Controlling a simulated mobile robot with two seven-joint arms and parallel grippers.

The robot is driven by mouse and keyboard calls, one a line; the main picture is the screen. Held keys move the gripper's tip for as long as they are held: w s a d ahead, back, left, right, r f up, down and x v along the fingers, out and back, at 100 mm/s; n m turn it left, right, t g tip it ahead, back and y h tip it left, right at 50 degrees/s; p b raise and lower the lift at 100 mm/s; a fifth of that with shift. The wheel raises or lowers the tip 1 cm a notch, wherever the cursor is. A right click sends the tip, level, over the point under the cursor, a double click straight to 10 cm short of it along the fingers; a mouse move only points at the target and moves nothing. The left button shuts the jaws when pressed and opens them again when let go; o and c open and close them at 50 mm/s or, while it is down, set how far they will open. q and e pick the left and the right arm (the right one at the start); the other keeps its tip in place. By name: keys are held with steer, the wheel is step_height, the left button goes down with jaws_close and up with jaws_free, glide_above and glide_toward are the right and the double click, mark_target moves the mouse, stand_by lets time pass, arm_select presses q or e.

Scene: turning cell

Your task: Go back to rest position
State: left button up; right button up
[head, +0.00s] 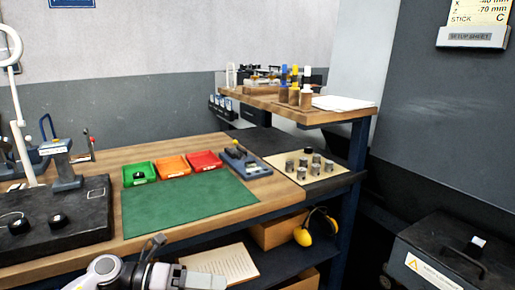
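Part of my own arm shows at the bottom edge, left of centre, as pale grey and dark links in front of the workbench (112,222). No gripper fingers can be made out on it; the rest is cut off by the lower edge of the picture. My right arm and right gripper are not in the head view. No object is seen held.
The bench carries a green mat (190,204), a green bin (139,173), an orange bin (173,166), a red bin (205,161) and a board with several metal parts (302,165). A dark cabinet (455,255) stands right.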

arm_select(q)
steer(key=s+a+f+m+t+y, duration=0.4)
steer(key=s+f+m, duration=0.5)
steer(key=m, duration=0.8)
steer(key=s+a+f+m+t+y, duration=0.4)
steer(key=s+a+f+m+y, duration=0.2)
steer(key=s+f+m+y, duration=0.3)
step_height(320, 180, down, 4)
steer(key=s+m, duration=0.1)
steer(key=m, duration=0.7)
steer(key=shift+s+a+f+t, duration=0.25)
steer(key=shift+s+t, duration=0.05)
steer(key=shift+t, duration=0.1)
